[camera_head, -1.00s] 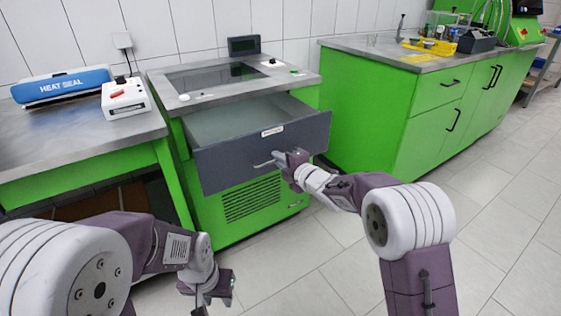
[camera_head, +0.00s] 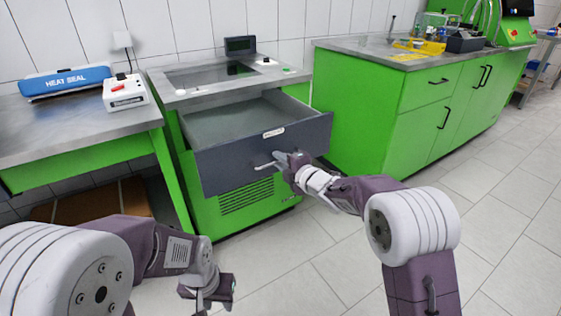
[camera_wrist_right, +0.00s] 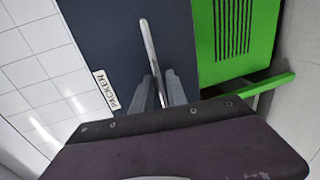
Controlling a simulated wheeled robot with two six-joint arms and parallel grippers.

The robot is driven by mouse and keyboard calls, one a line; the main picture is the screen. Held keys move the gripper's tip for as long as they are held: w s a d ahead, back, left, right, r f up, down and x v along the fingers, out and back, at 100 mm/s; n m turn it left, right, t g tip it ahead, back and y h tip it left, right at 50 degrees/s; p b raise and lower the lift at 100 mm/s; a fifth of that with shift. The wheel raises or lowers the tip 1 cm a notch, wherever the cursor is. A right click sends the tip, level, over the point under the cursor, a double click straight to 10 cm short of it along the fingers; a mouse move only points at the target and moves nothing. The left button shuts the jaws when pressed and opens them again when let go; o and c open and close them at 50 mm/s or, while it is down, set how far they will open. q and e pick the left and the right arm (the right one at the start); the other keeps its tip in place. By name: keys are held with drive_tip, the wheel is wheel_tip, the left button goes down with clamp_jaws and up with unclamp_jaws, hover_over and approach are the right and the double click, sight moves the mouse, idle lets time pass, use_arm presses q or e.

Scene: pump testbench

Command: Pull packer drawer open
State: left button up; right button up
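The packer drawer (camera_head: 235,163) is the dark grey front on the green cabinet, pulled well out so its inside shows. In the right wrist view its front (camera_wrist_right: 115,40) bears a label (camera_wrist_right: 106,90) reading PACKER. Its bar handle (camera_head: 266,165) shows in the head view and as a silver bar (camera_wrist_right: 150,50) in the wrist view. My right gripper (camera_head: 285,161) is at the right part of the handle; in the wrist view its fingers (camera_wrist_right: 164,88) lie on both sides of the bar, closed around it. My left gripper (camera_head: 212,300) hangs low at the front, away from the drawer; its finger gap is unclear.
A heat sealer (camera_head: 66,81) and a white box (camera_head: 125,93) stand on the left bench. A green cabinet (camera_head: 410,110) with a worktop stands close right of the drawer. The tiled floor (camera_head: 330,250) in front is clear.

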drive_tip(key=p+v, duration=0.2)
drive_tip(key=v, duration=0.7)
drive_tip(key=shift+d, duration=0.1)
idle(0.3)
